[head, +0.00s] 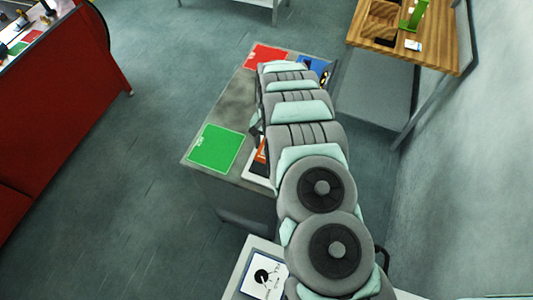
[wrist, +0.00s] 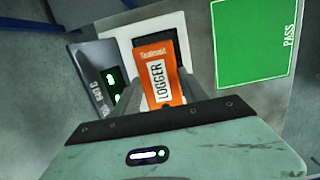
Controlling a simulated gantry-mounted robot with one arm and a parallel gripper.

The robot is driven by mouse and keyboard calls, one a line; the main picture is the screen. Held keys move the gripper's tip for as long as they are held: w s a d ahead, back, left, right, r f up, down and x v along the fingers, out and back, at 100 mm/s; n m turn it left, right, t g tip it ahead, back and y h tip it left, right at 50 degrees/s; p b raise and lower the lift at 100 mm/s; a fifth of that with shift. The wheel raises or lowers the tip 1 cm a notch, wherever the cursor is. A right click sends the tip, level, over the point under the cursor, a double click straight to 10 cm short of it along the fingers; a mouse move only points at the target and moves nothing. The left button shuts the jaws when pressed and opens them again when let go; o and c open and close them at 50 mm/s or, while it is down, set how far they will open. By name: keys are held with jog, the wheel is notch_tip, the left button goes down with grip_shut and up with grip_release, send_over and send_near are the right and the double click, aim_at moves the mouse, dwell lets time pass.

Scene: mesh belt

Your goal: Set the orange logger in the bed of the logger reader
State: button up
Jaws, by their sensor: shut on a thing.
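The orange logger (wrist: 157,60), with a white "LOGGER" label and a dark far end, stands between the two fingers of my gripper (wrist: 158,82) in the wrist view. My gripper is shut on it. A white base (wrist: 120,42) with a dark panel (wrist: 88,60) showing green displays lies beneath and to the left; it appears to be the logger reader. The logger overlaps the white base. I cannot tell whether it touches the bed or hangs above it. In the head view my arm hides the gripper; a sliver of orange logger (head: 262,152) shows beside it.
A green PASS mat (head: 215,148) lies on the grey bench, left of my arm, and a red mat (head: 265,56) at its far end. A blue item (head: 315,68) sits at the far right. A wooden table (head: 440,55) stands at upper right, a red cabinet (head: 60,100) at left.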

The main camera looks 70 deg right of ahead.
jog(key=shift+f+p, duration=0.35)
jog(key=shift+f, duration=3)
jog(key=shift+f, duration=0.15)
jog(key=o, duration=1.1)
jog(key=shift+f, duration=0.1)
jog(key=o, duration=0.4)
jog(key=shift+o, duration=0.2)
jog(key=shift+d+r+b, duration=0.25)
jog(key=shift+r+b, duration=0.15)
jog(key=shift+r, duration=1.65)
jog(key=shift+d+r+b, duration=0.2)
jog(key=shift+r+b, duration=0.15)
jog(key=shift+r, duration=1.7)
jog(key=shift+d+r+b, duration=0.25)
jog(key=shift+r+b, duration=0.15)
jog(key=shift+r, duration=1.65)
jog(key=shift+w, duration=0.1)
